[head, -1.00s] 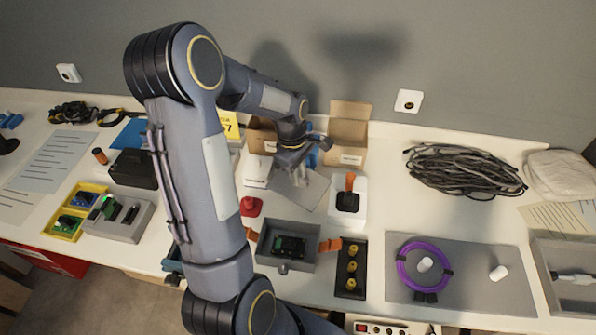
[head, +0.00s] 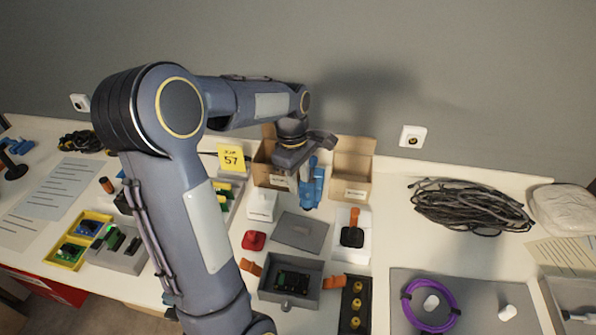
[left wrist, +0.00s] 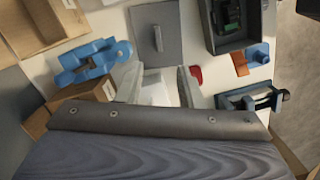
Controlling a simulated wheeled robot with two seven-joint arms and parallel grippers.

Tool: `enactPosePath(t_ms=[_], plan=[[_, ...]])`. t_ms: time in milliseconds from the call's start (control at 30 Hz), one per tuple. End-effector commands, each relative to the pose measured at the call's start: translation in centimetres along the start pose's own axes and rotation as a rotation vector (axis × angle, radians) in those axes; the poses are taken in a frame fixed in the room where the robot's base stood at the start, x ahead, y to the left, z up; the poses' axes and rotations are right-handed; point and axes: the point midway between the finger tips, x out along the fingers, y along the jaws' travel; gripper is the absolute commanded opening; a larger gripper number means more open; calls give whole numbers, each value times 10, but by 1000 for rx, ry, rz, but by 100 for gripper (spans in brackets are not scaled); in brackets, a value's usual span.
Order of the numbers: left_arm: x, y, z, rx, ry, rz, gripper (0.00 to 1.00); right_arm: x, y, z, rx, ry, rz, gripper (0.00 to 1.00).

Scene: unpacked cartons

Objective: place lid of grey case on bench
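The grey lid (head: 302,231), a flat plate with a raised handle, lies on the bench (head: 222,262) behind the grey case. It also shows in the left wrist view (left wrist: 168,32). The grey case (head: 262,283) stands open, with a green circuit board (head: 292,282) inside. My left gripper (head: 293,172) is above the back of the bench, behind the lid and apart from it. In the left wrist view its pale fingers (left wrist: 160,88) are spread with nothing held; a white box (left wrist: 156,84) shows beyond them. My right gripper is not in view.
A blue clamp (head: 313,188) and open cardboard boxes (head: 352,165) stand close to my left gripper. A red part (head: 254,240) and a black joystick-like part (head: 352,237) flank the lid. Black cable (head: 470,205) lies at right.

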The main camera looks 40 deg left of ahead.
Motion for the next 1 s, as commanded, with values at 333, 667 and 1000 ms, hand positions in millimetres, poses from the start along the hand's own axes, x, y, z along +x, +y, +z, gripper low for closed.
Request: enactPosePath(t_ms=[333,667,1000], plan=[[-36,-19,17,146,-22,52,34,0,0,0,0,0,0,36],[-57,-124,96,948,-11,354,34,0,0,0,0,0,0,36],[-32,-190,138,1483,124,556,34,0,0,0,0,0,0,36]])
